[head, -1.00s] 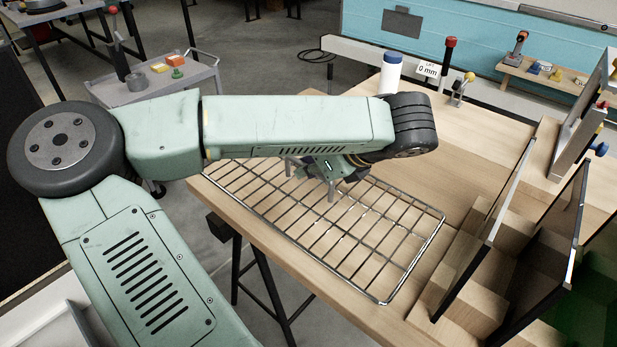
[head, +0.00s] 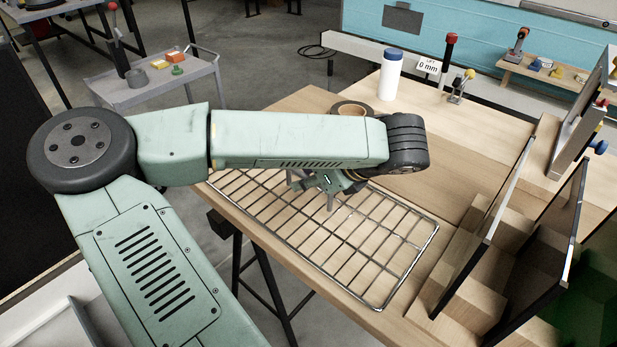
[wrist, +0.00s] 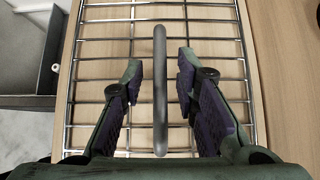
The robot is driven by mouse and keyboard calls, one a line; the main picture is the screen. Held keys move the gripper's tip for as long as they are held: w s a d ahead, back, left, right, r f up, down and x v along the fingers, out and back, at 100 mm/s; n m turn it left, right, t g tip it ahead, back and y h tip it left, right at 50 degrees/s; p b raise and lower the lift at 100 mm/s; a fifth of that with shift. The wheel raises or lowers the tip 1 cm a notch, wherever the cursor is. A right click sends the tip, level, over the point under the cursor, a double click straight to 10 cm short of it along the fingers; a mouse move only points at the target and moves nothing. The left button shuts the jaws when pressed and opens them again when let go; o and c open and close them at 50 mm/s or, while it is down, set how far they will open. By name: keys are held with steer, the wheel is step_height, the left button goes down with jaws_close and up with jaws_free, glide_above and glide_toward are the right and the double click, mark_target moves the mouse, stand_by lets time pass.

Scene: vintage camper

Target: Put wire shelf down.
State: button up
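The wire shelf (head: 345,250) is a silver rectangular grid with a raised grey bar handle (wrist: 160,95) in its middle. It lies flat on or very close over the wooden bench top (head: 450,155), along the bench's front left edge. My gripper (head: 330,195) is over the shelf's middle, its fingers pointing down. In the wrist view, my gripper's fingers (wrist: 160,75) stand on both sides of the handle, with a gap on each side. My forearm hides part of the shelf's far side.
Upright panels (head: 485,225) in a stepped wooden rack stand just right of the shelf. A white bottle with blue cap (head: 391,75) and a tape roll (head: 350,108) stand behind my arm.

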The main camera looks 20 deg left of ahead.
steer(key=shift+r+p, duration=0.25)
steer(key=shift+p, duration=0.1)
steer(key=b+v, duration=0.3)
steer(key=v, duration=0.8)
steer(key=shift+d+r, duration=0.2)
steer(key=shift+d, duration=0.1)
